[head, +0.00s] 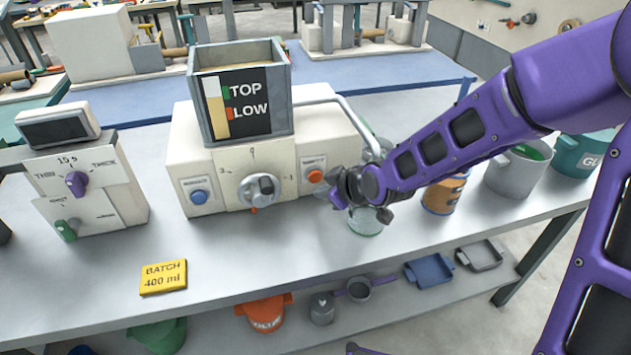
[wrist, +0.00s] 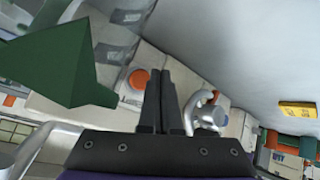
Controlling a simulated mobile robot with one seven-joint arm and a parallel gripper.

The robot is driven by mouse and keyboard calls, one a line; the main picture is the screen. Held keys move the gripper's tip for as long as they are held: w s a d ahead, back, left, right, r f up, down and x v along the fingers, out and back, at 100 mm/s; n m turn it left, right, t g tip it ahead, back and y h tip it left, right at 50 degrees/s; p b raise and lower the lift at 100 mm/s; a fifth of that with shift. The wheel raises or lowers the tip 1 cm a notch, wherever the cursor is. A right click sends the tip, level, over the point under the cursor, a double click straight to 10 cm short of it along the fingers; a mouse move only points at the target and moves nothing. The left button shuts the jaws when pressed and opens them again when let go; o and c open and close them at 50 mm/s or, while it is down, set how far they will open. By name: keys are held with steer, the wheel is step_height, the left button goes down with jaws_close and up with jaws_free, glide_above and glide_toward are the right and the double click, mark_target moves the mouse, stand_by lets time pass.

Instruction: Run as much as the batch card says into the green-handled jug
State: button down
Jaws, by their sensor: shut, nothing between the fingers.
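The yellow batch card (head: 163,277) reads "BATCH 400 ml" and lies at the table front; it also shows in the wrist view (wrist: 299,109). The cream dispenser has a hopper (head: 240,110) marked TOP and LOW, a numbered dial (head: 262,188), a blue button (head: 198,197) and an orange button (head: 315,176). A clear jug (head: 366,222) stands at its right, partly hidden by my arm. A large green piece (wrist: 66,62), seemingly the jug's handle, fills the wrist view's left. My gripper (head: 337,190) is shut and empty, close to the orange button (wrist: 138,79); contact is unclear.
A control box (head: 85,190) with purple and green knobs stands left. A copper mug (head: 444,195), a grey pot (head: 517,172) and a teal pot (head: 582,157) stand right. The lower shelf holds an orange container (head: 265,314), a pan and trays. The table's front middle is clear.

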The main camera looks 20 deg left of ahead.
mark_target(313, 182)
steer(key=shift+w+a, duration=0.45)
steer(key=shift+w, duration=0.25)
steer(key=shift+w, duration=0.1)
stand_by(1.5)
steer(key=shift+w+a, duration=0.15)
steer(key=shift+w, duration=0.1)
steer(key=shift+w+a+b, duration=0.25)
steer(key=shift+w+b, duration=0.1)
steer(key=shift+w, duration=0.05)
stand_by(1.9)
steer(key=shift+s+r, duration=0.1)
stand_by(1.6)
steer(key=shift+s+d+p, duration=0.3)
steer(key=shift+s+d, duration=0.15)
steer(key=shift+s, duration=0.2)
steer(key=shift+s+d+p, duration=0.25)
steer(key=shift+s+d, duration=0.2)
steer(key=shift+s, duration=0.25)
steer(key=shift+s+d+p, duration=0.25)
steer(key=shift+s+d, duration=0.15)
steer(key=shift+s, duration=0.35)
steer(key=shift+s+d+p, duration=0.25)
steer(key=shift+s+d, duration=0.2)
steer(key=shift+s, duration=0.25)
